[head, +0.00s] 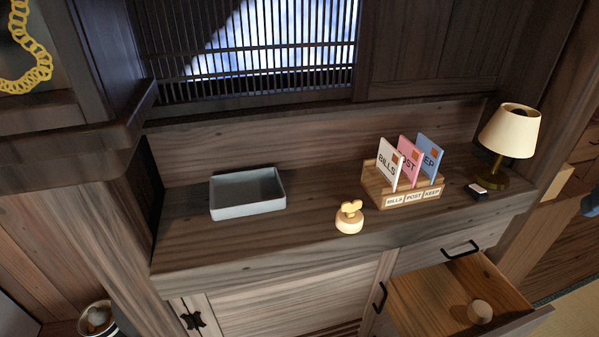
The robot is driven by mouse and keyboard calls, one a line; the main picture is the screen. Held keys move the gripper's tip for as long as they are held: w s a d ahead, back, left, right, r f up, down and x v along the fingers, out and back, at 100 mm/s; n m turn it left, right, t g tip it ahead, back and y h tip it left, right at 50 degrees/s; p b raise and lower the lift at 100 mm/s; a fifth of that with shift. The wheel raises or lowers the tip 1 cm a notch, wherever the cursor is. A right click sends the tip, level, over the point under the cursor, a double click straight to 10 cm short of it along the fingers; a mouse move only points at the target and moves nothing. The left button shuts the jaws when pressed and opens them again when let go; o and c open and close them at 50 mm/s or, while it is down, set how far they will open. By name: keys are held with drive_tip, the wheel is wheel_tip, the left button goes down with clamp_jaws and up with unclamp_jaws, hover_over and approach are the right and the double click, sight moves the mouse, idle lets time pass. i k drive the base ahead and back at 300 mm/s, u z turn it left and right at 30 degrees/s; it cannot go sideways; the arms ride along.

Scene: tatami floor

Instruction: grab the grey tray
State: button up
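The grey tray (247,208) sits on the left part of the wooden cabinet top in the head view. It is shallow, rectangular and looks empty, with its open side up. Bare wood surrounds it on the left, front and right, and the back panel rises behind it. My gripper does not show in this view.
A wooden letter sorter (410,198) with three cards, a small cream object with a knob (349,217), a dark small box (475,191) and a lamp (511,132) stand to the right. An open drawer (450,300) juts out at lower right, holding a small round item.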

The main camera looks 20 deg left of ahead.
sight(235, 195)
drive_tip(key=u, duration=0.65)
drive_tip(key=i, duration=0.1)
drive_tip(key=z, duration=1.5)
drive_tip(key=k, duration=2.7)
drive_tip(key=u, duration=1.5)
drive_tip(key=i, duration=0.95)
drive_tip(key=z, duration=0.05)
